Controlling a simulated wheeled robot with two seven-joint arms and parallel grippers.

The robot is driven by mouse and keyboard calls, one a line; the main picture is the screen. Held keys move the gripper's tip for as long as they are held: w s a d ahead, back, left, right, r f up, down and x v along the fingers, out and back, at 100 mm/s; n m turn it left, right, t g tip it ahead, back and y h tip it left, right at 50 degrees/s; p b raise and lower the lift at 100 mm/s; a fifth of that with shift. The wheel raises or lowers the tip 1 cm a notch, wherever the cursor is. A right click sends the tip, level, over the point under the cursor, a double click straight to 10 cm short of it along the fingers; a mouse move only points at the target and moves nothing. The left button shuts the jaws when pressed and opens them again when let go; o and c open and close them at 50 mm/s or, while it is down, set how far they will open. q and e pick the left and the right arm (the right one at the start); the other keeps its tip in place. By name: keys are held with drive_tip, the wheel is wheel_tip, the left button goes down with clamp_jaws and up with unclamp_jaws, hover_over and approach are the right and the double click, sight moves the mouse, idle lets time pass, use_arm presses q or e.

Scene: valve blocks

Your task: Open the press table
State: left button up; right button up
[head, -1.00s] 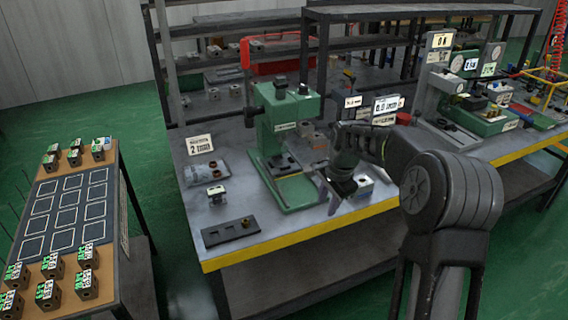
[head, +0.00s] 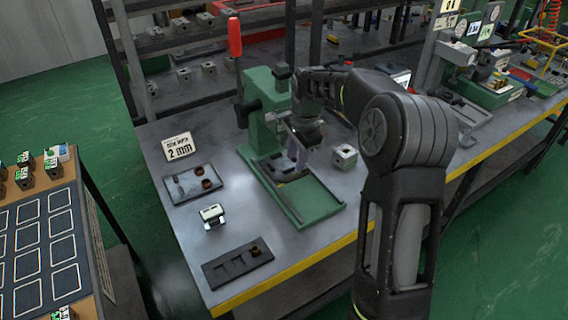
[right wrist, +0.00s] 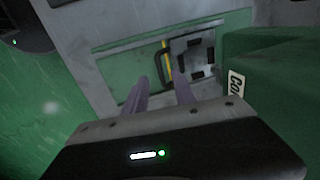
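The green press (head: 266,105) with a red-gripped lever (head: 235,38) stands on the grey workbench. Its long green base (head: 312,203) runs towards the bench's front edge. A dark press table (head: 268,165) lies on the base under the press head, partly hidden by my right gripper. In the right wrist view, a grey plate with dark slots (right wrist: 205,48) and a dark curved handle (right wrist: 160,62) lie beyond the fingers. My right gripper (head: 298,152) is over the base close to the press table. In the right wrist view its two fingers (right wrist: 161,96) are apart with nothing between them. My left gripper is out of view.
A "2 mm" sign (head: 178,148), a grey tray (head: 193,183), a small white-topped block (head: 212,214) and a dark slotted tray (head: 237,264) lie left of the press. A light block (head: 345,157) sits right of it. A side table (head: 85,262) stands left.

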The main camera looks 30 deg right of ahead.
sight(293, 178)
drive_tip(key=shift+s, duration=0.15)
drive_tip(key=f, duration=0.2)
drive_tip(key=w+f+p, duration=0.1)
drive_tip(key=f, duration=0.4)
drive_tip(key=shift+w+f, duration=0.25)
drive_tip(key=shift+f, duration=0.1)
drive_tip(key=shift+c, duration=0.4)
clamp_jaws()
idle(0.9)
